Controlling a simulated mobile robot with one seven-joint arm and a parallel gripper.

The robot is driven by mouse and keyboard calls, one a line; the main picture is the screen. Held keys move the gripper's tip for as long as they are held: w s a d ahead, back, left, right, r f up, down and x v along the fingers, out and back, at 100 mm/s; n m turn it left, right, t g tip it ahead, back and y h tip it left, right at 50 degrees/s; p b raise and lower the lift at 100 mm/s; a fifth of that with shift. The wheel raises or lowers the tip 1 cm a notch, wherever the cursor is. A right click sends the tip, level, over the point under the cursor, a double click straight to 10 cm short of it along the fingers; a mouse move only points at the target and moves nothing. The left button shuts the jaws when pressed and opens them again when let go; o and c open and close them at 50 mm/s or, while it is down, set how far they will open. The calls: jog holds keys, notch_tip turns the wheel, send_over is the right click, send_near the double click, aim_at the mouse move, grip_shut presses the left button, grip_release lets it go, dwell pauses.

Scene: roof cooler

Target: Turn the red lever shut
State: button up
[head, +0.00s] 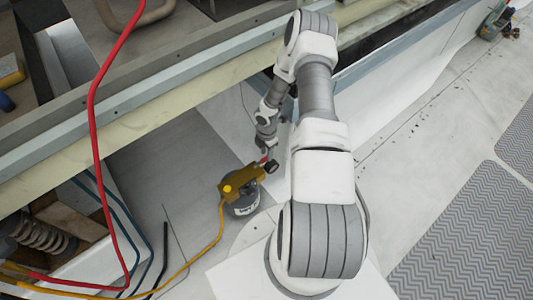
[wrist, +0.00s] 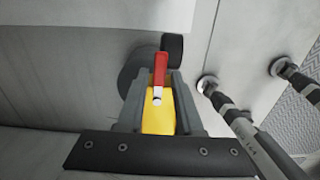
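A brass-yellow valve (head: 240,183) sits on top of a grey round canister (head: 243,208). Its small red lever (head: 264,159) shows at the valve's upper right in the head view, partly hidden by my gripper (head: 268,148). In the wrist view the red lever (wrist: 160,70) points away from me and has a whitish near end. The yellow valve body (wrist: 158,115) shows between the two grey fingers of my gripper (wrist: 159,76). The fingers are apart, one on each side of the lever, with narrow gaps visible. I cannot tell whether either finger touches it.
A black round end piece (wrist: 172,45) sticks out beside the lever. A yellow hose (head: 207,247) runs from the valve to the lower left. A red hose (head: 93,130) hangs at the left. A long ledge (head: 150,85) crosses behind the canister. Open floor lies to the right.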

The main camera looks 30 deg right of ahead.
notch_tip(320, 180, up, 16)
jog(key=p, duration=0.5)
jog(key=shift+f, duration=0.15)
